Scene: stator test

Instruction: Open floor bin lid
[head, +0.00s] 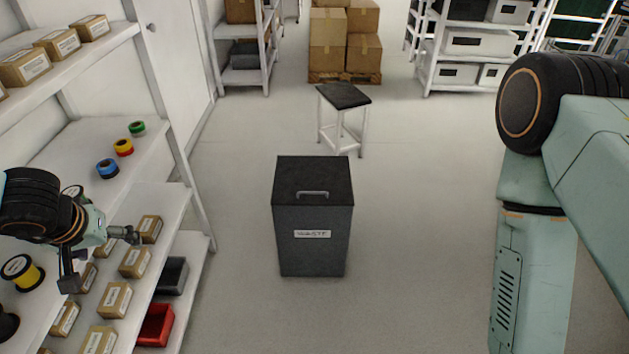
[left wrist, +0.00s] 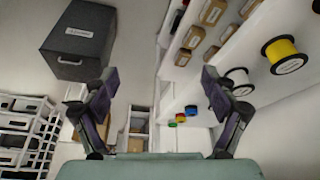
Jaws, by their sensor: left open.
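The floor bin (head: 311,244) is a dark grey box with a white label on its front, standing upright on the floor in the middle of the head view. Its lid (head: 313,176) is black, with a light handle (head: 313,194) near the front edge, and lies closed. My left gripper (head: 100,260) is at the left by the shelves, well apart from the bin. In the left wrist view the left gripper (left wrist: 148,88) has its two fingers spread with nothing between them, and the bin (left wrist: 78,42) shows at upper left. My right gripper is out of view.
A shelf unit (head: 187,200) with small boxes, tape rolls and spools stands along the left, close to my left arm. A stool (head: 343,97) stands behind the bin. Stacked cartons (head: 345,45) are at the back. The floor around the bin is clear.

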